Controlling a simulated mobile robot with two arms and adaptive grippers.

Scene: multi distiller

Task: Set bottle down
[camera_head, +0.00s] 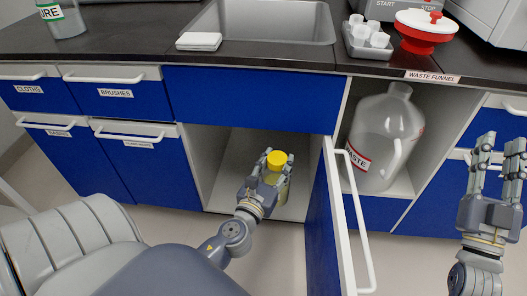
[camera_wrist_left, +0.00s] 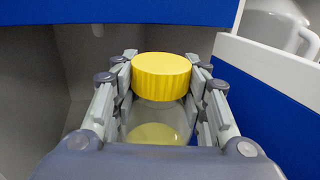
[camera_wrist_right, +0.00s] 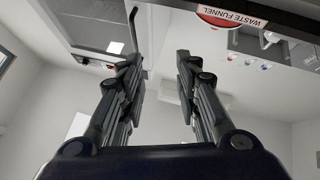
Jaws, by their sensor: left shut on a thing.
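A clear bottle with a yellow cap (camera_head: 277,159) is in my left gripper (camera_head: 268,170) at the open lower cabinet (camera_head: 222,158) under the sink. In the left wrist view the yellow cap (camera_wrist_left: 161,76) stands between the fingers of my left gripper (camera_wrist_left: 160,100), which is shut on the bottle. Yellow shows through the clear body below the cap. The bottle is about upright; I cannot tell whether its base touches the cabinet floor. My right gripper (camera_head: 498,160) is raised at the right, with its fingers apart and nothing between them; the right wrist view (camera_wrist_right: 158,75) agrees.
The open blue cabinet door (camera_head: 322,220) stands just right of my left gripper. A large waste jug (camera_head: 386,135) sits in the neighbouring open bay. Above are the sink (camera_head: 265,25), a white tray of small cups (camera_head: 368,42) and a red waste funnel (camera_head: 426,30). The cabinet floor around the bottle looks free.

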